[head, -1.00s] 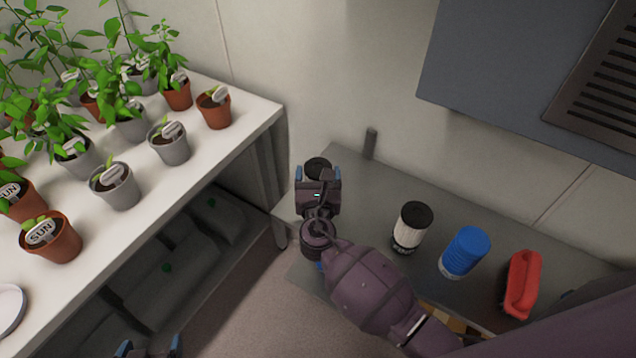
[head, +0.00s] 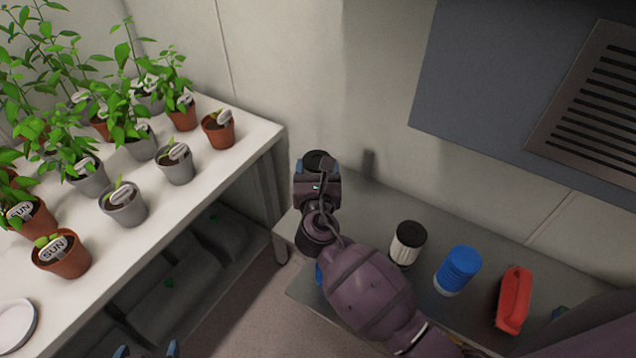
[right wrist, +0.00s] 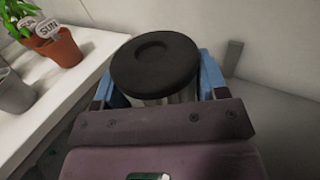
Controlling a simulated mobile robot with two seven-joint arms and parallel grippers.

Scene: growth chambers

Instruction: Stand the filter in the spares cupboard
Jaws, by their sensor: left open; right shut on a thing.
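My right gripper (head: 316,178) is shut on a filter with a round black cap (head: 316,159), above the left end of the grey counter. In the right wrist view the filter's cap (right wrist: 155,65) sits between the blue fingers, with a strip of pale pleated side below it; the rest is hidden. A similar filter (head: 406,246), white with a black top, stands upright on the counter. My left gripper (head: 146,350) is open at the bottom edge, only its blue fingertips showing. I cannot make out a spares cupboard.
A blue ribbed cylinder (head: 457,270) and a red brush-like object (head: 514,300) are on the counter (head: 372,205). A white bench (head: 240,150) with several potted plants is at left. A grey wall unit with a vent (head: 590,105) overhangs at upper right.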

